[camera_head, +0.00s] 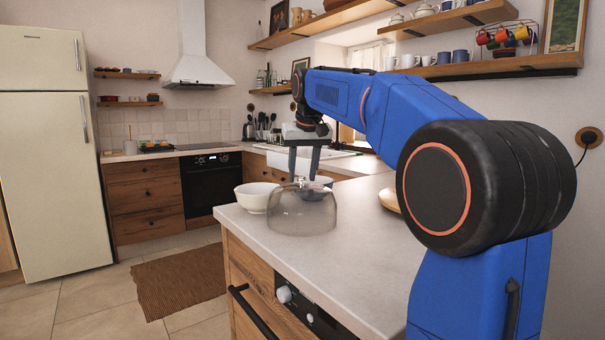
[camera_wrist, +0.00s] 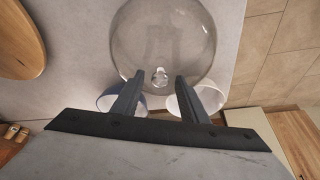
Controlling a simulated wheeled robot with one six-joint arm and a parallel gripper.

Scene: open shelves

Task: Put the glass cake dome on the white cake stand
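The clear glass cake dome (camera_head: 302,213) stands on the light countertop near its front-left edge, with a small knob on top. It also shows from above in the wrist view (camera_wrist: 165,35), with its knob (camera_wrist: 161,74) between my fingertips. My gripper (camera_head: 303,177) points down at the top of the dome. In the wrist view my gripper (camera_wrist: 160,76) is open, one finger on each side of the knob, with gaps showing. I cannot tell how far the fingertips reach down beside the knob. I do not see a white cake stand in either view.
A white bowl (camera_head: 256,198) stands left of the dome, and a bluish bowl (camera_head: 319,185) is partly hidden behind it. A wooden round piece (camera_head: 389,201) lies to the right, partly behind my arm. The front of the countertop (camera_head: 360,265) is clear.

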